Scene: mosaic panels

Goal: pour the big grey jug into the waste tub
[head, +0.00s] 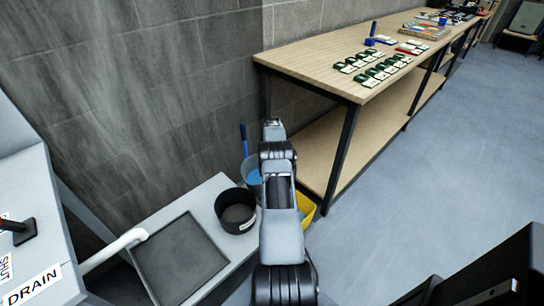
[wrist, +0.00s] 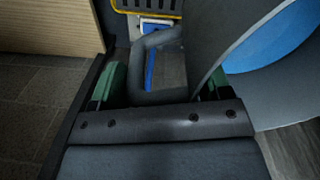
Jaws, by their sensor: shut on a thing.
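The big grey jug (head: 251,164) stands behind my arm in the head view, with blue showing inside its open top. In the wrist view the jug (wrist: 214,28) fills the upper right, and its grey loop handle (wrist: 154,97) lies between the green fingers of my gripper (wrist: 160,90). My gripper is shut on this handle. In the head view my arm hides the fingers and much of the jug. A round black tub (head: 233,226) with a white label, which looks like the waste tub, sits in front and left of the jug. The label is too small to read.
The tub stands on a low grey bench (head: 213,200) beside a dark square tray (head: 180,258) and a white pipe (head: 113,249). A yellow container (head: 306,209) is right of my arm. A wooden table (head: 345,62) stands behind at right. Floor is clear at right.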

